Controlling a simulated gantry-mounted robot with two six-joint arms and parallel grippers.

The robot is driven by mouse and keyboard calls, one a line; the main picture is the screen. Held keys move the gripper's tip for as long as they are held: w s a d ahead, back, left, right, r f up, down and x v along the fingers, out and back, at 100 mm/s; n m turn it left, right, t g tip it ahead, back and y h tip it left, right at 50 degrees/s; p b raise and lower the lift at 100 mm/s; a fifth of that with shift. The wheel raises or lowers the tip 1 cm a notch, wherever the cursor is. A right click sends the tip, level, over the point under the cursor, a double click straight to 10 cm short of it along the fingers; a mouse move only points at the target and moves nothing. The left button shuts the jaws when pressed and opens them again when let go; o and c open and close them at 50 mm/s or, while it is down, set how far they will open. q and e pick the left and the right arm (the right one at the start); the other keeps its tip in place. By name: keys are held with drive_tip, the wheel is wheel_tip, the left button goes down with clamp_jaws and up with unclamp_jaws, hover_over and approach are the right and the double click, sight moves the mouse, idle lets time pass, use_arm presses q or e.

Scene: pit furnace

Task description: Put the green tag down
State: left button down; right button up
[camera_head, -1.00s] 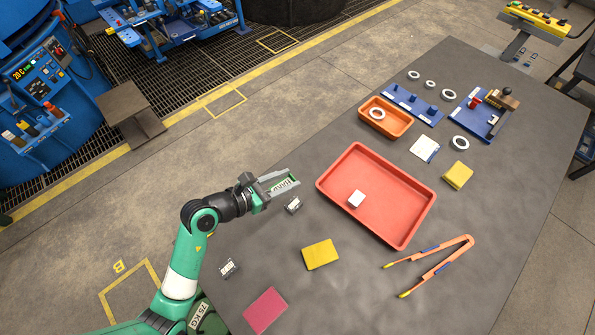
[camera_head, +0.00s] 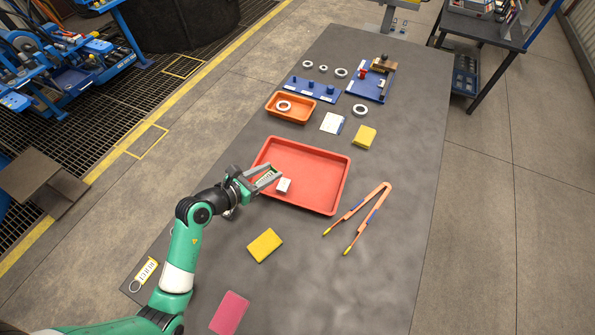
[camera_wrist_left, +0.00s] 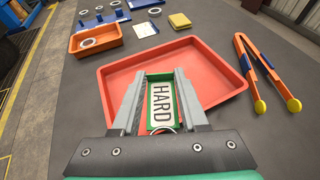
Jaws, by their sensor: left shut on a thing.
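The green tag (camera_wrist_left: 161,104) has a white face reading HARD and a metal ring at its near end. My left gripper (camera_head: 272,176) is shut on it; the jaws (camera_wrist_left: 158,100) clasp its sides in the left wrist view. In the head view the gripper reaches over the left rim of the red tray (camera_head: 318,165), with a little of the tag showing between the fingers. In the wrist view the tag covers part of the tray (camera_wrist_left: 218,75). My right gripper is not in view.
A yellow block (camera_head: 265,245) and a pink block (camera_head: 229,313) lie in front of the tray. Orange tongs (camera_head: 360,215) lie to its right. An orange bin (camera_head: 290,109) and a blue peg rack (camera_head: 312,89) stand behind. A yellow-edged tag (camera_head: 146,271) lies near the table's left edge.

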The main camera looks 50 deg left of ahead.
use_arm(q)
drive_tip(key=w+a+f+b, duration=0.4)
drive_tip(key=w+a, duration=0.1)
drive_tip(key=w, duration=0.1)
drive_tip(key=b, duration=0.4)
hover_over(279, 164)
drive_tip(key=s+d, duration=0.1)
wheel_tip(279, 164, down, 5)
drive_tip(key=shift+r, duration=0.2)
drive_tip(key=shift+w+a+f, duration=0.25)
drive_tip(key=shift+w+a, duration=0.05)
drive_tip(key=shift+w, duration=0.05)
wheel_tip(279, 164, down, 4)
drive_tip(key=b, duration=0.3)
drive_tip(key=shift+w+a+r, duration=0.1)
drive_tip(key=shift+w+r, duration=0.05)
drive_tip(key=shift+r, duration=0.15)
drive_tip(key=shift+c, duration=2.2)
unclamp_jaws()
